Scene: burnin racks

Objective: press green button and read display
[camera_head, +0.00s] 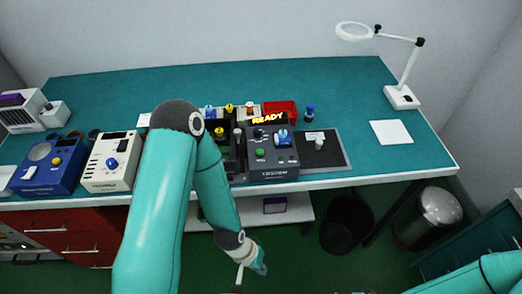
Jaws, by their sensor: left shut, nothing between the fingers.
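The dark grey tester (285,173) stands near the front edge of the teal bench, right of the middle. Its green button (260,153) is on the left of its sloped face. The display (268,118) at its top reads "READY" in glowing yellow-orange letters. A blue part (283,137) sits at the right of the face. My left arm rises in front of the bench and bends down again. My right gripper is out of view.
A blue device (47,172) and a cream device (106,178) stand on the left. A red bin (279,108) is behind the tester. A dark mat (337,153) lies right of it. A magnifier lamp (402,97) and white sheet (391,132) are at far right.

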